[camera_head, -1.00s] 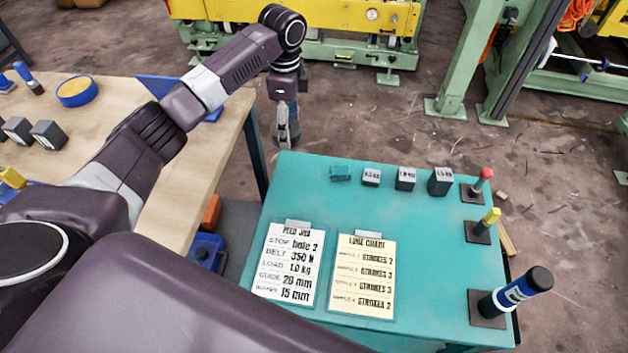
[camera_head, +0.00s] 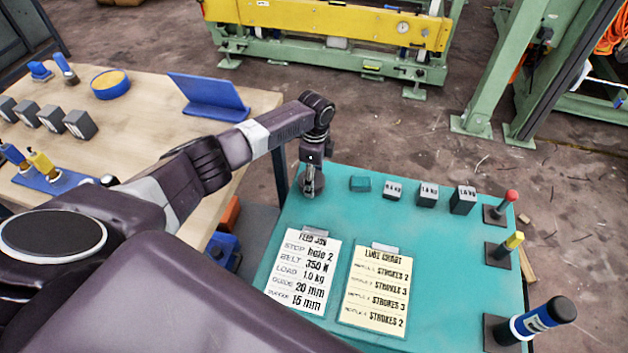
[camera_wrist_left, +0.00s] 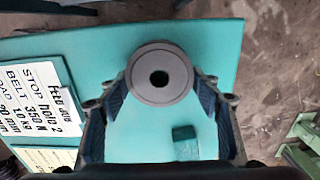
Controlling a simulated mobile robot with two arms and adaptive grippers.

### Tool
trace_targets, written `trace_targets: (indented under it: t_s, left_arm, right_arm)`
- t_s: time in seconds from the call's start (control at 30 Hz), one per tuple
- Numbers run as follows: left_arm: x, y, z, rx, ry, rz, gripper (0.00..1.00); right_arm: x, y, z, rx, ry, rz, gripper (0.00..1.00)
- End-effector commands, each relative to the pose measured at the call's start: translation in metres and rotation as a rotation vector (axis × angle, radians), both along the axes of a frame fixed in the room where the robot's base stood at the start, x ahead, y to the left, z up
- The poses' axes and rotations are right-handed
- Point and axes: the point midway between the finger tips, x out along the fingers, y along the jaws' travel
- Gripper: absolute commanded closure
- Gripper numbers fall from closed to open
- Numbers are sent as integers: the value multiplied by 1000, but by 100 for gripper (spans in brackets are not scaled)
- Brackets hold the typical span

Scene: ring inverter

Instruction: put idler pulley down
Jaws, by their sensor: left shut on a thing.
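The idler pulley (camera_wrist_left: 160,75) is a grey disc with a dark centre hole, seen in the left wrist view between the two fingers. My left gripper (camera_head: 312,187) is shut on it at the back left corner of the teal table (camera_head: 259,270). In the head view the pulley shows as a dark round shape under the fingers, low over the tabletop. I cannot tell whether it touches the surface. My right gripper is not in view.
Two paper charts (camera_head: 376,285) lie in front. Red, yellow and blue-handled tools (camera_head: 540,318) stand on the right. The table middle is clear.

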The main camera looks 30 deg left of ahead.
Motion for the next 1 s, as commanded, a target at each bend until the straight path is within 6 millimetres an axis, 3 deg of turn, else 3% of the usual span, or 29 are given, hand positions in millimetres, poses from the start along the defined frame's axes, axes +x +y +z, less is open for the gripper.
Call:
trace_targets:
  t_s: [0.3, 0.33, 0.47, 0.8, 1.0]
  left_arm:
    - [1, 0, -8, 0, -2, 0, 92]
    - [-1, 0, -10, 0, 0, 0, 39]
    - [0, 0, -9, 0, 0, 0, 24]
    - [1, 0, -5, 0, -3, 0, 24]
    - [2, 0, 25, 1, -6, -1, 24]
  right_arm:
    - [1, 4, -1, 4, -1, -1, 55]
    - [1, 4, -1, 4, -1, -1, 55]
    - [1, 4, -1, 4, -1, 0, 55]
    - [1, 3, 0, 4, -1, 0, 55]
    - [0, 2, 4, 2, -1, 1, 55]
